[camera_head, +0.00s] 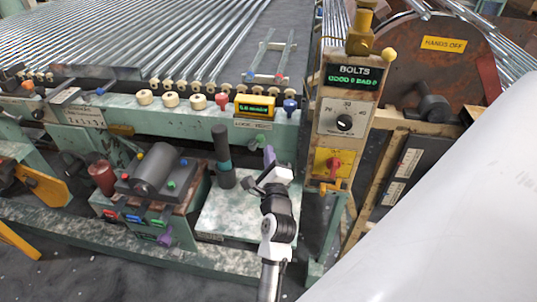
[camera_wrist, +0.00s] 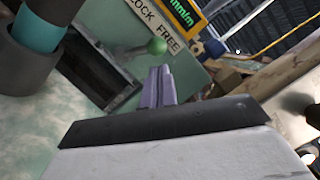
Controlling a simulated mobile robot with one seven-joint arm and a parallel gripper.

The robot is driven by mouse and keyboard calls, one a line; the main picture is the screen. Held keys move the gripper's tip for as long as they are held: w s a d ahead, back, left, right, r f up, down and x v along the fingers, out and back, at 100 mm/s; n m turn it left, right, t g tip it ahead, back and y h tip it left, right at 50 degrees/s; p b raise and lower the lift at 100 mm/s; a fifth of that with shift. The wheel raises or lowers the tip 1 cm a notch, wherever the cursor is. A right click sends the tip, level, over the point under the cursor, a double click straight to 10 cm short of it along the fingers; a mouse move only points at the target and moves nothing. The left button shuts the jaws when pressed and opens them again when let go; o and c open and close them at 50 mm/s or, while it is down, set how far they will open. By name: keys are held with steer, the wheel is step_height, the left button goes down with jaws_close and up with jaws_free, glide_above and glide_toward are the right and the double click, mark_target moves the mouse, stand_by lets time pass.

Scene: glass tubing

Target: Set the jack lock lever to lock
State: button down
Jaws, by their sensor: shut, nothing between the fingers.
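The lock lever's green ball knob (camera_wrist: 157,46) shows in the wrist view, on a short stem against the green machine frame. It sits just below the LOCK FREE label (camera_wrist: 153,22), nearer the word FREE. The label also shows in the head view (camera_head: 252,125) on the front beam. My gripper (camera_head: 269,154) is shut and empty in front of the beam, below the label. Its purple fingers (camera_wrist: 157,86) point up toward the knob in the wrist view; whether they touch it I cannot tell.
A dark jack post with a teal band (camera_head: 223,158) stands left of my gripper on a pale plate (camera_head: 235,225). A yellow-framed display (camera_head: 255,108) is above the label. A BOLTS control panel (camera_head: 345,120) stands close on the right.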

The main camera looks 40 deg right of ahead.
steer(key=shift+w+r, duration=0.3)
steer(key=shift+w, duration=0.15)
